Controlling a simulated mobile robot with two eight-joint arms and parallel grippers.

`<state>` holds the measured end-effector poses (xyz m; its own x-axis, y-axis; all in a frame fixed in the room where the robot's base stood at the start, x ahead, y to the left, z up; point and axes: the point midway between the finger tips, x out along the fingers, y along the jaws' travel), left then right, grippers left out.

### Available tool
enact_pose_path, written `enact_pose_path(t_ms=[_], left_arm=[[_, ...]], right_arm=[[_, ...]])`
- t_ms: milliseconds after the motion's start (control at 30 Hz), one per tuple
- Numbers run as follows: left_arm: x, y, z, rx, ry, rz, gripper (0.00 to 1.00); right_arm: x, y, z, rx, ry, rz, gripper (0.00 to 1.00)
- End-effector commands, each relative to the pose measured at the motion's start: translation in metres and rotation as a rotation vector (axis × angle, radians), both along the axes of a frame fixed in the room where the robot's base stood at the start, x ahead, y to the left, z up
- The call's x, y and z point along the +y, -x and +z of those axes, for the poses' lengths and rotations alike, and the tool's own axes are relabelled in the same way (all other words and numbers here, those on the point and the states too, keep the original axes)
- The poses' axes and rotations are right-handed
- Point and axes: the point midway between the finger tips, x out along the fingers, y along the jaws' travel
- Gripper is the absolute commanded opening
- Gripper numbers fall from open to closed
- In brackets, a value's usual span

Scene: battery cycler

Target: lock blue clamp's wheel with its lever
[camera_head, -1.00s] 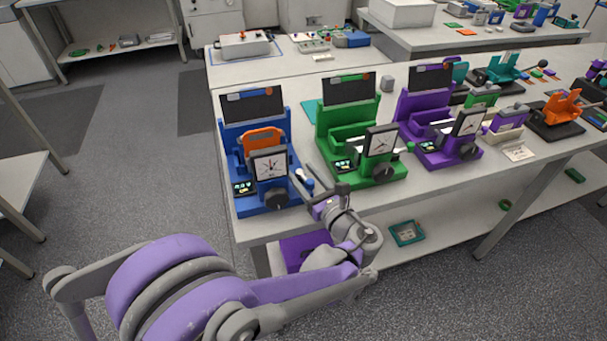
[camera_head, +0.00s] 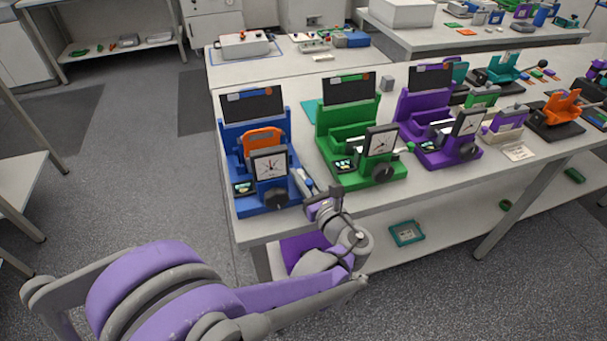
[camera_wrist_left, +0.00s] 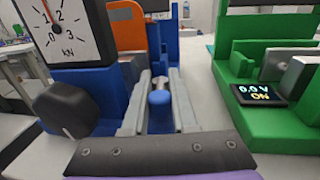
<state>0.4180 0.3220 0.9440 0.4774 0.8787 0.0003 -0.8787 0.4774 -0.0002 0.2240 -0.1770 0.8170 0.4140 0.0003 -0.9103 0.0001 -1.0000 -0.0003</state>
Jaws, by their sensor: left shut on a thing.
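The blue clamp (camera_head: 243,205) stands at the table's left front corner, with a dial gauge and an orange block in it. Its black wheel (camera_head: 276,199) is on the front below the gauge; in the left wrist view the wheel (camera_wrist_left: 66,108) has a white mark pointing down. The lever, with a blue knob (camera_wrist_left: 160,98) and a short metal shaft, is at the clamp's right side. My left gripper (camera_head: 303,183) is beside the clamp there, shut on the lever, with one finger on each side of the knob. The lever's base is partly hidden. My right gripper is out of view.
A green clamp (camera_head: 375,180) stands close to the right, its lit display facing forward. A purple clamp (camera_head: 430,157) stands beyond it. A narrow strip of white table (camera_head: 330,215) is free in front of the clamps.

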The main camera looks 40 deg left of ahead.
Motion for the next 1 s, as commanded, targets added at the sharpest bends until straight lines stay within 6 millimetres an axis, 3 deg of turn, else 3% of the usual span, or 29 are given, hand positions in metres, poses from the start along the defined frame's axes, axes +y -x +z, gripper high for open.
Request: enact_pose_path(t_ms=[233,567,600,767,1000], left_arm=[[0.0023,0.0033,0.0005,0.0,-0.001,-0.149,0.0],[0.0014,0.003,0.0002,0.001,-0.001,-0.171,0.0],[0.0014,0.003,0.0002,0.001,-0.001,-0.17,0.28],[0.0014,0.0029,0.0001,0.001,-0.001,-0.17,0.56],[0.0015,0.003,0.0,0.0,0.0,-0.169,0.56]], right_arm=[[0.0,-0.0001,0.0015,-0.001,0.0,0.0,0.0],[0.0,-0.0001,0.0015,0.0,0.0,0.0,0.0],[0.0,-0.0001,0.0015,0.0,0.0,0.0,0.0],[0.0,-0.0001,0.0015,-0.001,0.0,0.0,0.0],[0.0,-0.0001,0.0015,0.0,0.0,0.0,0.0]])
